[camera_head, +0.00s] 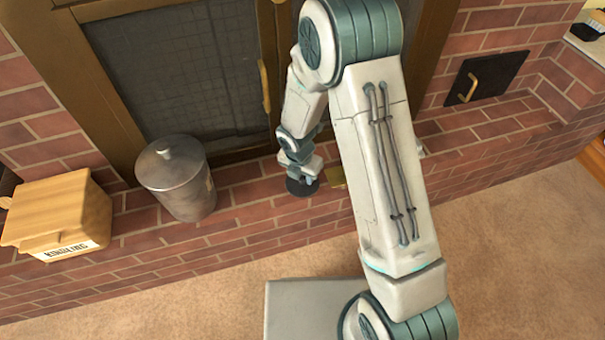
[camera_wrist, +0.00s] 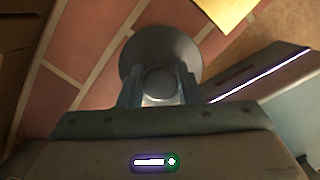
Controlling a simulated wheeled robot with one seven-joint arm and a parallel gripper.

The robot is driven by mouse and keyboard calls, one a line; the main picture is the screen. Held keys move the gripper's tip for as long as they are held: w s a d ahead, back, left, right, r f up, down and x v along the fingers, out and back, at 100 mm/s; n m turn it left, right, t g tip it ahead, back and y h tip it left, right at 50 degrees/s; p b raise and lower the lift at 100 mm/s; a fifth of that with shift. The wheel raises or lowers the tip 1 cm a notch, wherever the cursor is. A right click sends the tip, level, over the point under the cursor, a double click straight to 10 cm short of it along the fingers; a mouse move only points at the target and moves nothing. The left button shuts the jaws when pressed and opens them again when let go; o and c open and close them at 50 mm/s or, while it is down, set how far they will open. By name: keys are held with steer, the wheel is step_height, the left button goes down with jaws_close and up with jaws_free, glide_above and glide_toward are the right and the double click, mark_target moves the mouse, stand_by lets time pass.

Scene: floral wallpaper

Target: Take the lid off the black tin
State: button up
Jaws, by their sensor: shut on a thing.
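My gripper (camera_head: 303,172) points down over the brick ledge in the head view, left of my upper arm link. In the wrist view its fingers (camera_wrist: 160,92) are shut on the round knob of a dark round lid (camera_wrist: 162,48). In the head view the lid shows as a small black disc (camera_head: 301,188) under the gripper, close to the ledge. I cannot tell whether the black tin is beneath the lid or how far the lid is from the bricks. No separate tin body is clearly visible.
A grey metal canister (camera_head: 178,180) with a knobbed lid stands left on the brick ledge (camera_head: 245,215), beside a wooden box (camera_head: 62,212). A framed mesh screen (camera_head: 180,75) stands behind.

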steer(key=shift+f+b, duration=0.55)
steer(key=shift+f, duration=0.25)
steer(key=o, duration=1.6)
steer(key=shift+o, duration=0.2)
steer(key=shift+r, duration=0.1)
step_height(320, 180, up, 14)
steer(key=s+a+p, duration=0.1)
steer(key=s+p, duration=0.1)
steer(key=p, duration=0.4)
steer(key=shift+f, duration=0.25)
